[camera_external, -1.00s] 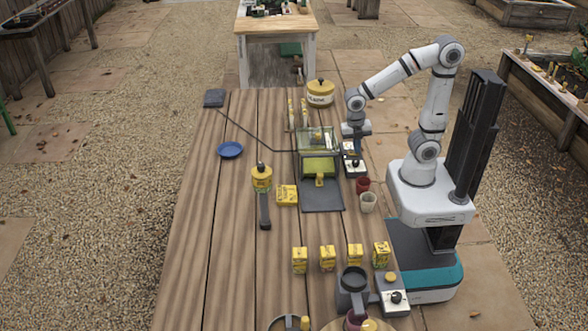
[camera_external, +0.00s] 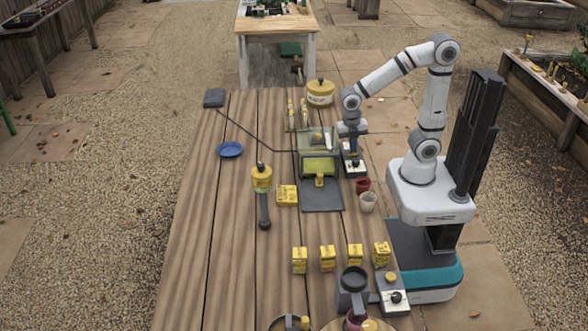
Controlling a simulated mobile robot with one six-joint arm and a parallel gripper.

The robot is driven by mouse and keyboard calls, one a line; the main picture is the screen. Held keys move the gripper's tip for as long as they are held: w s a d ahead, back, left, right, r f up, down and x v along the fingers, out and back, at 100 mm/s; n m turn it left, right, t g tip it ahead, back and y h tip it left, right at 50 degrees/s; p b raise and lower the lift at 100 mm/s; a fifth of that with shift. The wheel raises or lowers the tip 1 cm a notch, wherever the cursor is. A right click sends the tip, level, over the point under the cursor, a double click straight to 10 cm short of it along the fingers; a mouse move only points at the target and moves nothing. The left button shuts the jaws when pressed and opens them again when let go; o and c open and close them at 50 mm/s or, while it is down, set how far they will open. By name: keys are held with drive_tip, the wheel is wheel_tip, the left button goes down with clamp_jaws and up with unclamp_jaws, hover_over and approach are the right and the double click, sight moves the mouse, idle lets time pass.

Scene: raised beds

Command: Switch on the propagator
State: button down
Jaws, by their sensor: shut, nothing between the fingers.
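The propagator (camera_external: 318,165) stands on the wooden bench, a dark box with a green inside and a clear raised lid (camera_external: 318,139). A control box (camera_external: 354,166) with a pale top and a dark knob or switch sits against its right side. A dark cable runs from the propagator to a dark block (camera_external: 214,97) at the far left. My gripper (camera_external: 352,150) points down, shut and empty, over the far part of the control box. The fingertips hide part of it, and I cannot tell whether they touch it. The switch position is too small to read.
A red pot (camera_external: 362,185) and a pale pot (camera_external: 368,202) stand just in front of the control box. A second box with a dark knob (camera_external: 396,298) lies at the near right. The bench's left side is mostly clear.

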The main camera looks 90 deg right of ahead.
sight(349, 153)
wheel_tip(349, 153, up, 14)
drive_tip(key=w+p, duration=0.2)
drive_tip(key=p, duration=0.2)
drive_tip(key=shift+f+p, duration=0.15)
drive_tip(key=shift+p, duration=0.15)
drive_tip(key=shift+f, duration=0.1)
drive_tip(key=s+b, duration=0.1)
drive_tip(key=b, duration=0.2)
drive_tip(key=shift+s, duration=0.2)
drive_tip(key=f+b, duration=0.1)
drive_tip(key=f, duration=0.3)
drive_tip(key=s+f+b, duration=0.1)
drive_tip(key=f, duration=0.4)
drive_tip(key=s+f, duration=0.1)
drive_tip(key=f, duration=0.3)
drive_tip(key=shift+f+b, duration=0.35)
drive_tip(key=shift+b, duration=0.05)
